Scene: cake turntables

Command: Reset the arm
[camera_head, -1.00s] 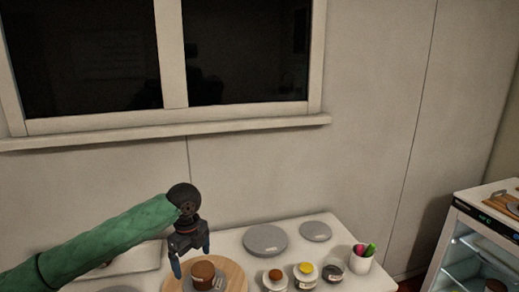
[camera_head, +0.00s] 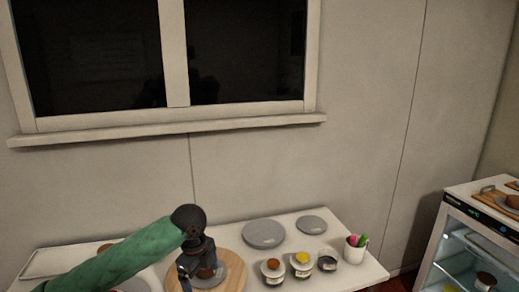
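My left arm comes in from the left with a green sleeve. Its dark gripper (camera_head: 199,272) points down over the round wooden board (camera_head: 235,272) and looks open, with the fingers apart. A small brown cake (camera_head: 208,273) on a grey disc on that board shows just behind and between the fingers, partly hidden by them. I cannot tell whether the fingers touch it. My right gripper is not in view.
Two grey round discs (camera_head: 264,233) (camera_head: 311,225) lie at the back of the white table. Several small jars (camera_head: 302,264) and a white cup of coloured pens (camera_head: 356,248) stand right of the board. A glass-front fridge (camera_head: 470,245) stands at the far right.

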